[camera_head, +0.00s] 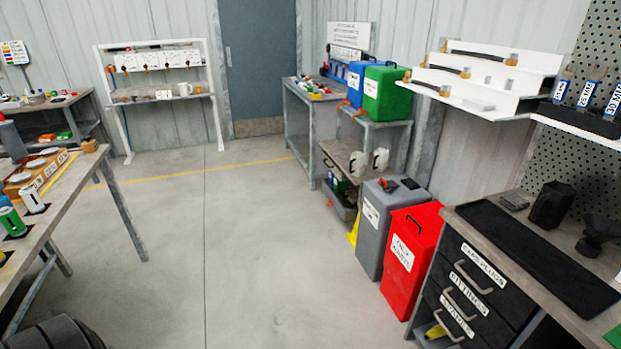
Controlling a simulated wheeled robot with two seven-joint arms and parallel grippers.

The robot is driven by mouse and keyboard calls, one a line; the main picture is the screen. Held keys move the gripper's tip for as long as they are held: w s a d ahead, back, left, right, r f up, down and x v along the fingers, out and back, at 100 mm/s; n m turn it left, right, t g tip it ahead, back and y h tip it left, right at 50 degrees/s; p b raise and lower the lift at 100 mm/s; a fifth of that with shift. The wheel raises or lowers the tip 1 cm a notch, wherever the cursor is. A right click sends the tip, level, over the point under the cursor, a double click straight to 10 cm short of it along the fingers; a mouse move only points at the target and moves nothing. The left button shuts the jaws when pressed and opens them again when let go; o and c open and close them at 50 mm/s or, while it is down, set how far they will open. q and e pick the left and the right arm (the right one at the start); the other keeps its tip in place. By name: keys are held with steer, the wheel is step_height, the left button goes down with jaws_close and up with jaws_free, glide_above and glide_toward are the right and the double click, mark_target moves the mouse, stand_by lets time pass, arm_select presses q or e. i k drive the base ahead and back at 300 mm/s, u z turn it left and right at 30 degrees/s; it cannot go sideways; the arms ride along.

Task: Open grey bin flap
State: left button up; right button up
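A tall grey bin (372,236) with a white label stands on the floor right of centre. Its grey top (397,197) looks flat and closed, though the flap's edges are too small to make out. A small red item (387,184) and a dark item (409,184) show on this top; I cannot tell whether they are part of it. Neither of my grippers is in view.
A red bin (411,262) stands close against the grey bin's right side, beside a black drawer cabinet (468,292). A cart (350,157) stands behind the grey bin. A workbench (75,187) is at left. The middle floor is clear.

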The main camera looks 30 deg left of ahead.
mark_target(390, 184)
steer(key=u, duration=0.7)
steer(key=k, duration=0.6)
steer(key=u, duration=0.55)
steer(key=k, duration=0.7)
steer(key=u, duration=0.4)
steer(key=i, duration=1.85)
steer(key=z, duration=0.35)
steer(key=i, duration=1.35)
steer(key=z, duration=1.75)
steer(key=i, duration=1)
steer(key=z, duration=0.95)
